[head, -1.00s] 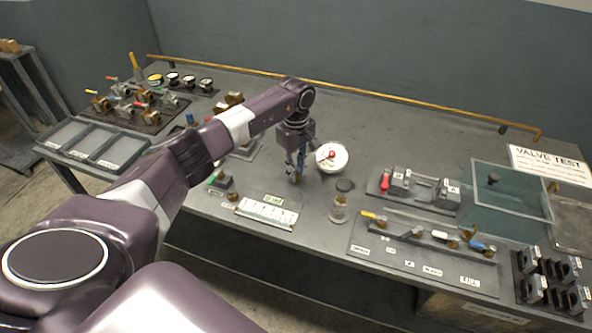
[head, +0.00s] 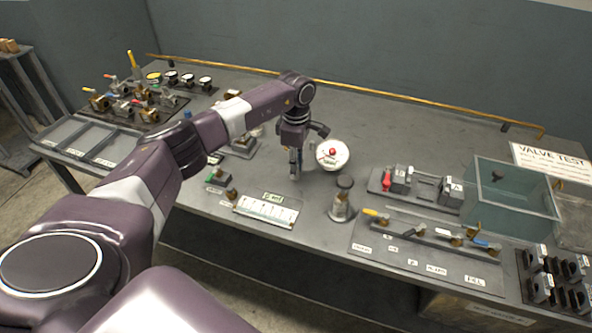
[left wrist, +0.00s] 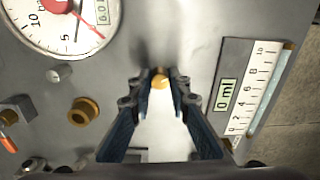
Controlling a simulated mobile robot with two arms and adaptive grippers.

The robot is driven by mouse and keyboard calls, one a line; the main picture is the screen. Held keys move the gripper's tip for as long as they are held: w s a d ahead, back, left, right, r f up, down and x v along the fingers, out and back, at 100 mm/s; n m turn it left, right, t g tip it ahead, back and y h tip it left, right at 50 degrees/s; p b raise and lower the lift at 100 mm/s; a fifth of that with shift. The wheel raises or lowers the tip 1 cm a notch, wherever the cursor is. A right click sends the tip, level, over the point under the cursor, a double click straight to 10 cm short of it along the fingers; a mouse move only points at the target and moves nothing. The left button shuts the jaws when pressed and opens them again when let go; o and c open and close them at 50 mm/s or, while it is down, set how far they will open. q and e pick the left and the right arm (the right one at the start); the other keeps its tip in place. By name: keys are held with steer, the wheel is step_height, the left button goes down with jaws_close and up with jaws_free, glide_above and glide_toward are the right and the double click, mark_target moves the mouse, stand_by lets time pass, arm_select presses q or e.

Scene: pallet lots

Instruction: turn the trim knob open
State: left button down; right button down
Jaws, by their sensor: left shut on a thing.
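My left gripper (head: 296,175) points down at the bench between the round gauge (head: 338,163) and the scale panel (head: 267,209). In the left wrist view its two blue fingers (left wrist: 160,88) are closed on a small brass-yellow knob (left wrist: 160,79), which I take to be the trim knob. Only the knob's top shows; its marking and how far it is turned are hidden. In the head view the gripper hides the knob. The gauge (left wrist: 60,22) has a red needle, and the scale panel (left wrist: 248,85) carries a "0 ml" readout (left wrist: 226,94). My right gripper is not in view.
A brass fitting (left wrist: 83,111) stands near the gripper. A capped jar (head: 342,203) is close on the right. A valve row (head: 425,237) and a clear tank (head: 512,195) stand further right. Valves and trays fill the left end. The back middle of the bench is clear.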

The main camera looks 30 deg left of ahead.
arm_select(q)
steer(key=n, duration=0.2)
steer(key=shift+n, duration=0.4)
steer(key=n, duration=0.3)
steer(key=shift+n+b, duration=0.3)
steer(key=shift+b, duration=0.05)
steer(key=n, duration=0.6)
steer(key=shift+w+r, duration=0.1)
steer(key=shift+r, duration=0.05)
steer(key=n+p, duration=0.1)
steer(key=n, duration=0.5)
steer(key=shift+a+n, duration=0.1)
steer(key=shift+n, duration=0.3)
steer(key=n+p, duration=0.2)
steer(key=n, duration=0.3)
steer(key=shift+n, duration=0.4)
steer(key=c, duration=1.8)
jaws_free()
steer(key=shift+c, duration=0.2)
steer(key=shift+o, duration=0.2)
